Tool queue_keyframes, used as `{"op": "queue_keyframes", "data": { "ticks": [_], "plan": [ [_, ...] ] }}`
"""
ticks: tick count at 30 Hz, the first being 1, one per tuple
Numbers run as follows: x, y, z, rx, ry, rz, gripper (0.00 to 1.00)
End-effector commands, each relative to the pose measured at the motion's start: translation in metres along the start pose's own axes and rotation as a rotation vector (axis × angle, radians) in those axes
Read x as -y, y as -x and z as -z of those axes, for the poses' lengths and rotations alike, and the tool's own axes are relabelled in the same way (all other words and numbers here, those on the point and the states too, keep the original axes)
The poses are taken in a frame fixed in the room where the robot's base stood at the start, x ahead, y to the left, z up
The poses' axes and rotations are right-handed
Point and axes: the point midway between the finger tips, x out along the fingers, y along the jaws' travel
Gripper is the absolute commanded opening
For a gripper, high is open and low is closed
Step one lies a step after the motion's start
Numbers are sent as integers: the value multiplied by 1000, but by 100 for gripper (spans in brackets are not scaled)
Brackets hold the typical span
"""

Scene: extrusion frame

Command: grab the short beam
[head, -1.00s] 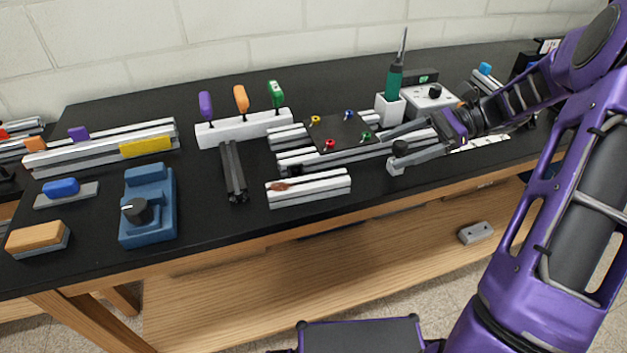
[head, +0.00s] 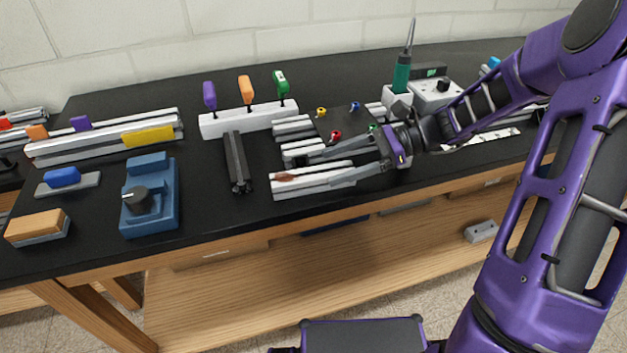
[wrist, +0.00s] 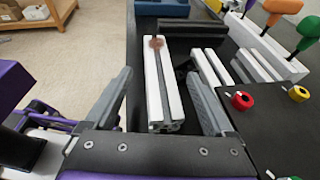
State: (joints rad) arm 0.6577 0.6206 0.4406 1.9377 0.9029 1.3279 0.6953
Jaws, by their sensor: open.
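The short beam (head: 290,187), a pale grooved extrusion with a rust-brown patch, lies near the table's front edge, left of my wrist. My gripper (head: 322,171) is open, its two grey fingers pointing left along the beam. In the wrist view, the short beam (wrist: 155,95) lies between the spread fingers of my gripper (wrist: 160,78), with its near end towards the palm. Dark gaps show on both sides of it, and the fingers look apart from it. How low the fingers are against the beam is hard to tell.
A black plate (wrist: 275,125) with coloured knobs lies close beside the right finger, over other pale beams (wrist: 212,68). A dark beam (head: 236,163) lies further left. A screwdriver rack (head: 250,119) stands behind. The table's front edge is close to the left finger.

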Motion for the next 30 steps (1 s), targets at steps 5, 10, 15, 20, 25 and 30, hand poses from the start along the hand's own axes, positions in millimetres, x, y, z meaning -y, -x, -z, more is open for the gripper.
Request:
{"op": "queue_keyframes", "data": {
  "ticks": [5,10,15,20,25,30],
  "plan": [
    [-1,-26,2,0,1,-2,88],
    [-1,-32,1,-1,1,0,88],
    [-1,-32,1,-1,1,0,84],
    [-1,-31,1,-1,0,0,55],
    [-1,-31,1,-1,0,0,25],
    [-1,-31,1,-1,0,0,0]
  ]
}}
